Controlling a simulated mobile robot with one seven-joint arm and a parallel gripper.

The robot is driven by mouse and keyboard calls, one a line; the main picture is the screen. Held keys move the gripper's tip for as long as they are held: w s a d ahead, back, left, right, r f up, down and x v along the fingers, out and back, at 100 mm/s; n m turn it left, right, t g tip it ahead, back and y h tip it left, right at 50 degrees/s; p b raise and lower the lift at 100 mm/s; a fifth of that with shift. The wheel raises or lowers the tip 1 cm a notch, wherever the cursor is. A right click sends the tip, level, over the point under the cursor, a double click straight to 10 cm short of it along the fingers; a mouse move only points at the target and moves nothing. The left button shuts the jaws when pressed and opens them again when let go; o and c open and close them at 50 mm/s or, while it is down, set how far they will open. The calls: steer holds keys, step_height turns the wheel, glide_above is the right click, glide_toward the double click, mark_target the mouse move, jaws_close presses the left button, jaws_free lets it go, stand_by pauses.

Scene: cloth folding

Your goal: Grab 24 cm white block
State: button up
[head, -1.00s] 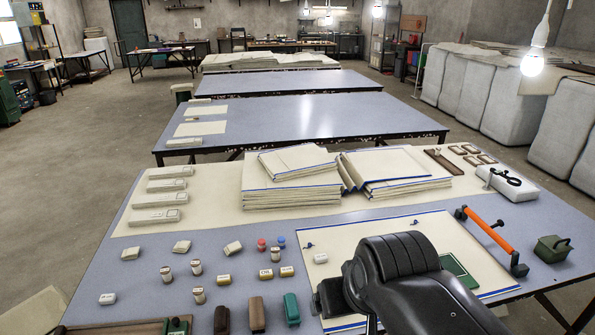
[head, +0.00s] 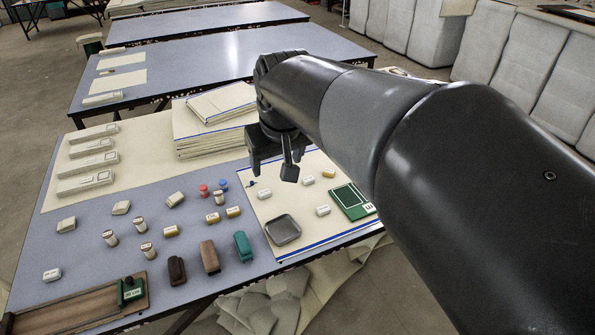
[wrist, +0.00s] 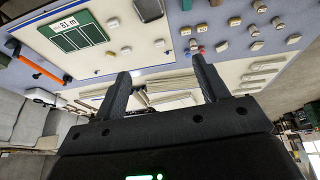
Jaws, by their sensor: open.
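Several long white blocks lie in a column on the cream sheet at the table's left in the head view, among them a front one (head: 85,183) and a rear one (head: 93,133). Small white blocks also lie about, one at the front left (head: 52,275) and one on the bordered sheet (head: 264,195). I cannot read which is marked 24 cm. My gripper (head: 271,170) is open and empty above the table, right of the long blocks and apart from them. Its two fingers (wrist: 163,82) show in the wrist view with nothing between them.
Stacked cloth (head: 215,120) stands left of my gripper. Yellow blocks, spools, brown and teal blocks (head: 243,246) crowd the front middle. A grey tray (head: 283,230) and a green board (head: 351,201) lie on the bordered sheet. My arm hides the table's right side.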

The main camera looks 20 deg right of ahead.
steer(key=w+d+f+g, duration=0.15)
steer(key=w+d, duration=0.35)
steer(key=w, duration=0.9)
steer(key=g, duration=0.3)
glide_above(308, 178)
steer(key=shift+n, duration=0.3)
steer(key=f, duration=3.3)
steer(key=shift+d+f, duration=0.25)
steer(key=shift+d, duration=0.05)
steer(key=shift+a+f, duration=0.15)
steer(key=shift+f, duration=1.2)
steer(key=shift+a+f, duration=0.1)
steer(key=shift+f, duration=1.25)
steer(key=shift+c, duration=0.5)
steer(key=c, duration=1)
